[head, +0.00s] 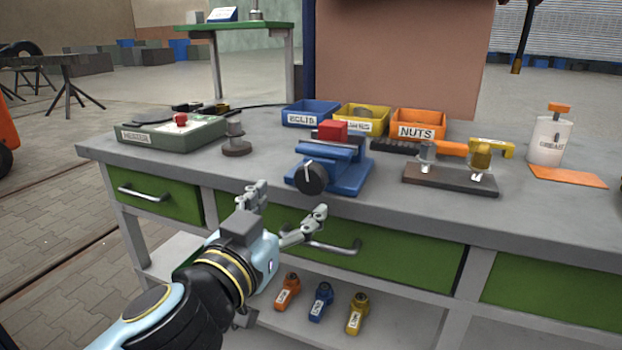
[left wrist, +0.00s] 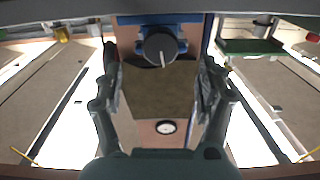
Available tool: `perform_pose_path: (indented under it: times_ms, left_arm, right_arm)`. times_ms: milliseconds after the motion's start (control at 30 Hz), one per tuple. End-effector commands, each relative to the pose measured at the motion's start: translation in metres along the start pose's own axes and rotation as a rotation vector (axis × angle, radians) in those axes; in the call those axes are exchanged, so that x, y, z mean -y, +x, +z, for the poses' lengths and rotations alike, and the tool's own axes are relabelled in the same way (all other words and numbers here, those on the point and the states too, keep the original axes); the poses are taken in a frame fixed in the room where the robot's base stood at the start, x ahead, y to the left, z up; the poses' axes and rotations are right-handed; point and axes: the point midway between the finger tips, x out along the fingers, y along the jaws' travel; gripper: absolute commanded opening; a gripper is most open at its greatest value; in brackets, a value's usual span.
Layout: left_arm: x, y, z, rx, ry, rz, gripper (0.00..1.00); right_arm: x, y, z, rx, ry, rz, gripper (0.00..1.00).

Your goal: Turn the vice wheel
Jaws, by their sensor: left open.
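The blue vice (head: 345,172) stands near the front edge of the workbench and holds a red block (head: 333,130) at its top. Its black wheel (head: 311,178), with a pale line on its face, points toward the front. The wheel also shows at the top middle of the left wrist view (left wrist: 160,46). My left gripper (head: 290,207) is open and empty, in front of the bench edge, below and short of the wheel. In the left wrist view its fingers (left wrist: 160,80) stand apart on either side, with the wheel between and beyond them. My right gripper is not in view.
A heater box (head: 175,133) stands left of the vice, beside a small grey weight (head: 235,142). Blue, yellow and orange bins (head: 418,125) stand behind. A dark fixture board (head: 450,180) lies to the right. A drawer handle (head: 335,247) projects close to my left gripper.

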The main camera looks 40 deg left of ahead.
Motion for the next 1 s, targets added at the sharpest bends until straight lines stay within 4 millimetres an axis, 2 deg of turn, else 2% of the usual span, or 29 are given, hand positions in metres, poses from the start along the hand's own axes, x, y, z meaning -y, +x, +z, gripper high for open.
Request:
perform_pose_path:
  times_ms: [33,200,433,600,833,1000]
  left_arm:
    - [0.001,0.011,-0.007,-0.005,0.004,0.001,0.74]
    - [0.001,0.046,-0.007,-0.005,0.006,0.000,0.74]
    - [0.001,0.080,-0.004,-0.003,0.006,0.000,0.74]
    - [0.001,0.089,-0.002,-0.001,0.007,-0.001,0.74]
    - [0.001,0.090,-0.002,-0.001,0.007,-0.001,0.74]
    - [0.001,0.089,-0.002,-0.001,0.007,-0.001,0.53]
  right_arm:
    - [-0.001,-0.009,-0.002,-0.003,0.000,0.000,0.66]
    - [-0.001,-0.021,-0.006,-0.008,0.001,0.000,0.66]
    - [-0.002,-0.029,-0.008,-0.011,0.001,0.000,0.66]
    - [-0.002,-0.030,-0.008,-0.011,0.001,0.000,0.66]
    - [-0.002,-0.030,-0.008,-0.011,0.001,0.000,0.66]
    - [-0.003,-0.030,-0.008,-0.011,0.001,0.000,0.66]
